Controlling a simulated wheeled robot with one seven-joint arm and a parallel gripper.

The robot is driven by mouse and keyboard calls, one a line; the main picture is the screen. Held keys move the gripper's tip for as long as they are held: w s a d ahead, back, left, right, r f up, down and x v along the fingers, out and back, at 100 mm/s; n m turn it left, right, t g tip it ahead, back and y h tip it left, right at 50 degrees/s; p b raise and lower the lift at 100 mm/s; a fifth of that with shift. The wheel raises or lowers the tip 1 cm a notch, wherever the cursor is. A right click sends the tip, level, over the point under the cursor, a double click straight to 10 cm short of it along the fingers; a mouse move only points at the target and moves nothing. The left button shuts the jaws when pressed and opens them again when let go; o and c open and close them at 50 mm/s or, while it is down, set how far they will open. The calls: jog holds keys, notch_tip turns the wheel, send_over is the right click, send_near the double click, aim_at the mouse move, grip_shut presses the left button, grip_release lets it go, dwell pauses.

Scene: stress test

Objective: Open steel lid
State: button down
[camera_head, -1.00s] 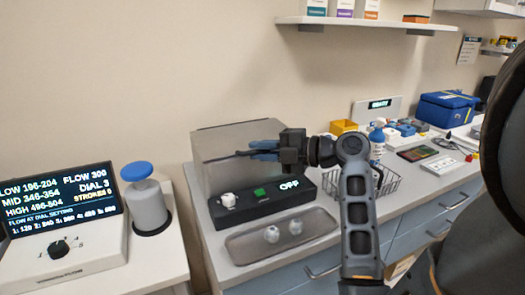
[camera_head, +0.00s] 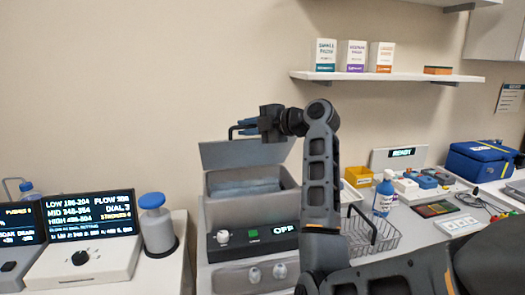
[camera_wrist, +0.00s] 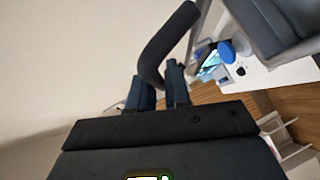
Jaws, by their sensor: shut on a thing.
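The grey steel lid (camera_head: 240,154) stands raised at a steep tilt above the steel bath (camera_head: 250,210). The bath's mouth is uncovered and a bluish-grey inside (camera_head: 245,187) shows. My gripper (camera_head: 247,127) is at the lid's upper edge, shut on its black handle (camera_head: 231,132). In the wrist view the curved black handle (camera_wrist: 165,45) runs up from between my two dark fingers (camera_wrist: 158,87). The front panel has a white knob (camera_head: 223,237), a green button (camera_head: 253,233) and a display (camera_head: 285,230) reading OFF.
A tray (camera_head: 235,278) with two small white pieces lies before the bath. A wire basket (camera_head: 375,243) and blue bottle (camera_head: 384,195) stand to the right. A blue-topped dispenser (camera_head: 157,228) and dial console (camera_head: 85,255) stand left. A shelf (camera_head: 390,76) hangs above right.

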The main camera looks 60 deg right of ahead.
jog(key=w+d+r+m+g+y+p, duration=0.2)
jog(key=w+d+r+m+g+p, duration=0.1)
jog(key=w+d, duration=0.6)
jog(key=shift+d+r+g+p, duration=0.35)
jog(key=shift+d+r+g, duration=0.15)
jog(key=shift+d+r, duration=0.35)
jog(key=c, duration=1.2)
grip_release()
jog(key=shift+s+r, duration=0.1)
jog(key=b+v, duration=0.2)
jog(key=v, duration=0.5)
jog(key=shift+s+d+r, duration=0.1)
jog(key=shift+s, duration=0.1)
